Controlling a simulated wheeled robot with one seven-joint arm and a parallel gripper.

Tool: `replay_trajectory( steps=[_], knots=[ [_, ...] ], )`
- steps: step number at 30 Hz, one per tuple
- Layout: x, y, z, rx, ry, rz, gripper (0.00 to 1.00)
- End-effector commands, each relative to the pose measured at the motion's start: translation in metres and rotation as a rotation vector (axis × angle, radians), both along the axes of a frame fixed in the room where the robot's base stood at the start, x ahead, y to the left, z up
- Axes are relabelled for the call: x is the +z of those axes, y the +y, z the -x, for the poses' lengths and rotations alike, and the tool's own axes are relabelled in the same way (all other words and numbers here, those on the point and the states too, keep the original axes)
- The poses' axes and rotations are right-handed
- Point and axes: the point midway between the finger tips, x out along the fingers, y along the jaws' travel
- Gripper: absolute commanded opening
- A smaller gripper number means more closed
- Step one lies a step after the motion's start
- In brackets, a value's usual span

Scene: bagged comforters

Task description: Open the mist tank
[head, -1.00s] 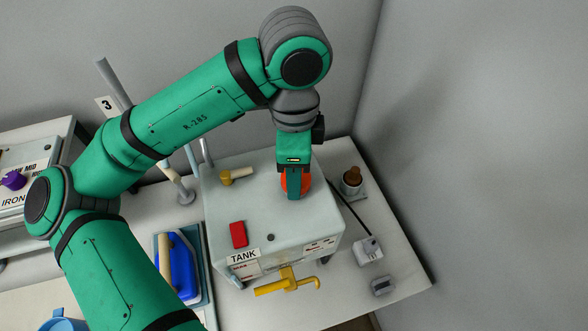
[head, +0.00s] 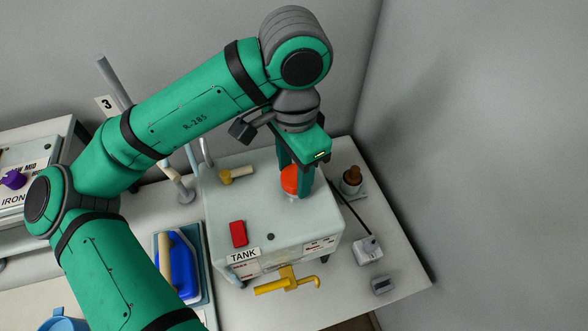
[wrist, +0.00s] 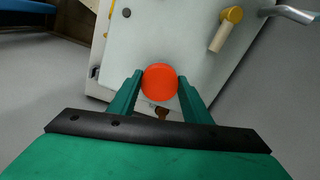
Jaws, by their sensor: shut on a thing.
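The mist tank (head: 262,215) is a pale grey box with a "TANK" label on its front edge, standing on a white table. A round orange cap (head: 290,180) sits on its top near the back right. It also shows in the wrist view (wrist: 160,82). My gripper (head: 296,188) points down over the cap. In the wrist view its green fingers (wrist: 157,90) press on the cap from both sides, so it is shut on the cap. Part of the cap is hidden behind a finger in the head view.
On the tank top are a red block (head: 238,234) and a yellow valve with a cream handle (head: 237,175). A yellow tap (head: 288,282) juts from the front. A blue iron (head: 178,265) stands left. A brown-topped item (head: 352,178) and a plug (head: 368,249) lie right.

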Motion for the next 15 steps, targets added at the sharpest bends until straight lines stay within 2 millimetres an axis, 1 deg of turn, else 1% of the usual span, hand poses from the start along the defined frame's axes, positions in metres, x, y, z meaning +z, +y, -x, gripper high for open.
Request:
replay_trajectory(
  steps=[10,13,15],
  knots=[
    [-0.0008,-0.0003,0.0005,0.021,0.002,0.000,0.19],
    [-0.0008,-0.0004,0.0007,0.082,0.001,0.000,0.19],
    [-0.0008,-0.0007,0.0009,0.158,0.002,-0.001,0.19]
  ],
)
